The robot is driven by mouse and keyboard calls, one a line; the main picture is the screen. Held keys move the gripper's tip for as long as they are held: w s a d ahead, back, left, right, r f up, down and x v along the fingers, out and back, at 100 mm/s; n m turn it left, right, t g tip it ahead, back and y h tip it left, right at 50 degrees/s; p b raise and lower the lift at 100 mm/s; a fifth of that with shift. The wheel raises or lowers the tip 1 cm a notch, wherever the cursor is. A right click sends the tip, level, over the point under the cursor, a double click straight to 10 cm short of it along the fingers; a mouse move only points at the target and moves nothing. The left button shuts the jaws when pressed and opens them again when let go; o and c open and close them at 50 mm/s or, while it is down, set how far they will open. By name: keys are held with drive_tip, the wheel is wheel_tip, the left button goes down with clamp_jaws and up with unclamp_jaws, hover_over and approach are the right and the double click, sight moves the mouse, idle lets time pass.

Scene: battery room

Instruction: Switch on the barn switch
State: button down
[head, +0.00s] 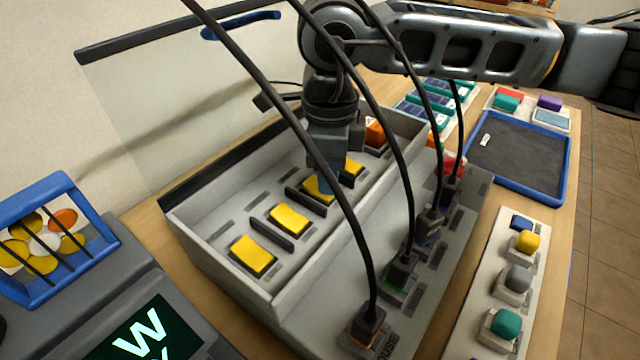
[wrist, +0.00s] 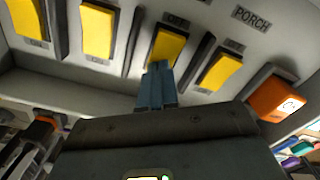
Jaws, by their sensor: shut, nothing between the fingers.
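Several yellow rocker switches stand in a row inside a grey open-topped box (head: 215,282), with low dividers between them. My gripper (head: 325,190) reaches down into the box, its blue fingers shut and empty. In the wrist view the fingertips (wrist: 156,74) are at the lower edge of one yellow rocker (wrist: 167,46), partly covering it; I cannot tell whether they touch it. This rocker also shows behind my fingers in the head view (head: 314,186). A neighbouring yellow rocker (wrist: 220,70) is to its right. One label reads PORCH (wrist: 252,18); I cannot read a barn label.
An orange block (wrist: 276,99) stands at the row's far end. Black cables run to plugs (head: 368,331) along the box's front. A white strip with coloured buttons (head: 486,290) and a blue-rimmed tray (head: 568,165) lie right. A caged box (head: 48,298) stands left.

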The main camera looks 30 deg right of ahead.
wheel_tip(320, 180, up, 7)
drive_tip(key=p, duration=0.2)
idle(0.6)
idle(0.5)
